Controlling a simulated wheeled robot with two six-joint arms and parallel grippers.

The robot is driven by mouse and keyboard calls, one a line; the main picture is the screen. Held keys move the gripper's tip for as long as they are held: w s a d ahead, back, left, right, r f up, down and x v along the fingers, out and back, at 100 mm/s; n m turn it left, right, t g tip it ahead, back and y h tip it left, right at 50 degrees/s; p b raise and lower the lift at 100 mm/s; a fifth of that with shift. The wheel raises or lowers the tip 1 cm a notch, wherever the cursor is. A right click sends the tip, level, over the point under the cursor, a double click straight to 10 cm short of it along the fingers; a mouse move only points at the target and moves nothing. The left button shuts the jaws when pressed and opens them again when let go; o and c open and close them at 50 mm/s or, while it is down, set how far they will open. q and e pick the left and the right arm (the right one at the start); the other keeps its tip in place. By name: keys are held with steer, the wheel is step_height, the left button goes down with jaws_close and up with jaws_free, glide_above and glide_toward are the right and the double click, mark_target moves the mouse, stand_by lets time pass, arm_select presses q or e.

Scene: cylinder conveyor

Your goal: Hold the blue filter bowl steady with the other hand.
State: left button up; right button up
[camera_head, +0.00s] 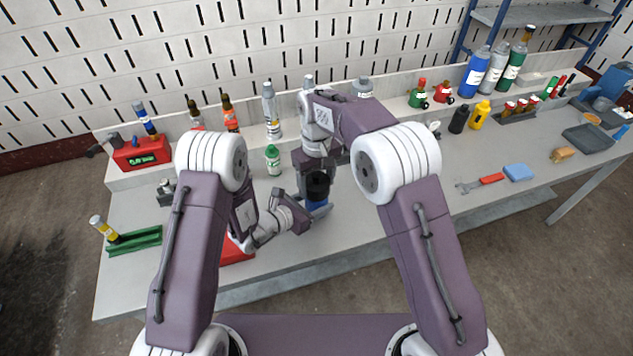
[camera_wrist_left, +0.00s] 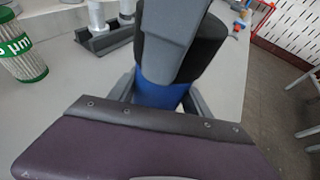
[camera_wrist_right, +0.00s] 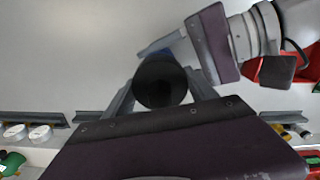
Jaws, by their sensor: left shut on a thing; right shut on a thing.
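The blue filter bowl (camera_head: 318,204) stands upright over the front of the bench, below a black cylindrical part (camera_head: 317,185). My left gripper (camera_head: 314,211) comes in low from the left and is shut on the bowl; in the left wrist view the blue bowl (camera_wrist_left: 160,95) sits between its grey fingers. My right gripper (camera_head: 318,172) reaches from above and is shut on the black part; in the right wrist view the round black top (camera_wrist_right: 160,83) lies between its fingers and hides most of the bowl. Whether the bowl touches the bench is hidden.
A white-and-green cartridge (camera_head: 272,160) stands behind the grippers. A red object (camera_head: 236,252) lies close to my left wrist. Bottles and spray cans line the back ledge.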

steer(key=n, duration=0.6)
steer(key=shift+n, duration=0.3)
steer(key=n, duration=0.5)
steer(key=shift+n, duration=0.3)
steer(key=shift+n, duration=0.7)
steer(key=n, duration=0.3)
steer(key=shift+n, duration=0.7)
